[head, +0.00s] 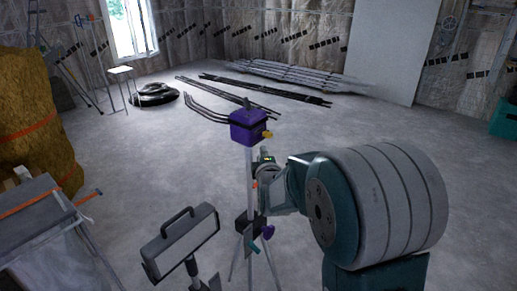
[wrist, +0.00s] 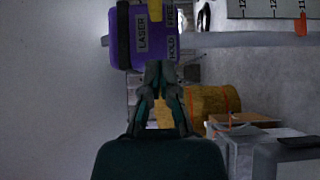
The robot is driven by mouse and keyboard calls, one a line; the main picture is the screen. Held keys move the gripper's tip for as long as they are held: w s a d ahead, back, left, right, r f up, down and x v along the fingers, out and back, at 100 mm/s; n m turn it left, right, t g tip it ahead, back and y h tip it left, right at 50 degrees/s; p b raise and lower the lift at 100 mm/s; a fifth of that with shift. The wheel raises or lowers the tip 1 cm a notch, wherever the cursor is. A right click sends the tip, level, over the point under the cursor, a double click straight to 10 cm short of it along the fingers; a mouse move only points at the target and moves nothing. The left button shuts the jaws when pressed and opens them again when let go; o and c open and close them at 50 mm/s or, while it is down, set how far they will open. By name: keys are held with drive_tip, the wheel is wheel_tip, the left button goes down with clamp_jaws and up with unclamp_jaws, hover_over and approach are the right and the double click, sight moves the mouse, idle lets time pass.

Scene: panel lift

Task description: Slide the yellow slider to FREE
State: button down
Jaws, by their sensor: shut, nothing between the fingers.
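A purple box (head: 248,127) sits on top of a tripod in the head view. A small yellow part (head: 267,134), which looks like the slider, sticks out of its right side. In the wrist view the purple box (wrist: 128,38) fills the top middle, with labels LASER, HOLD and a partly cut-off one that looks like FREE, turned sideways. My gripper (wrist: 159,70) is shut, its fingertips at the lower edge of the box by the labels. I cannot tell if they touch it.
The tripod pole (head: 250,185) stands close to my arm. A work lamp (head: 181,240) stands in front of it at the left. A yellow-brown bale (head: 35,125) and a folding bench (head: 40,215) are at the far left. Rods lie on the floor behind; the floor at the right is clear.

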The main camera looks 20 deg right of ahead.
drive_tip(key=s+a+m+g+y, duration=0.1)
drive_tip(key=s+a+m+g, duration=0.2)
drive_tip(key=s, duration=1.4)
drive_tip(key=s+a+m+g+y, duration=0.1)
drive_tip(key=s+a+m+g, duration=0.2)
drive_tip(key=s+m+g, duration=0.6)
drive_tip(key=s+m, duration=0.4)
drive_tip(key=s, duration=0.5)
drive_tip(key=shift+s+r+y, duration=0.15)
drive_tip(key=shift+s+y, duration=0.1)
drive_tip(key=shift+y, duration=0.15)
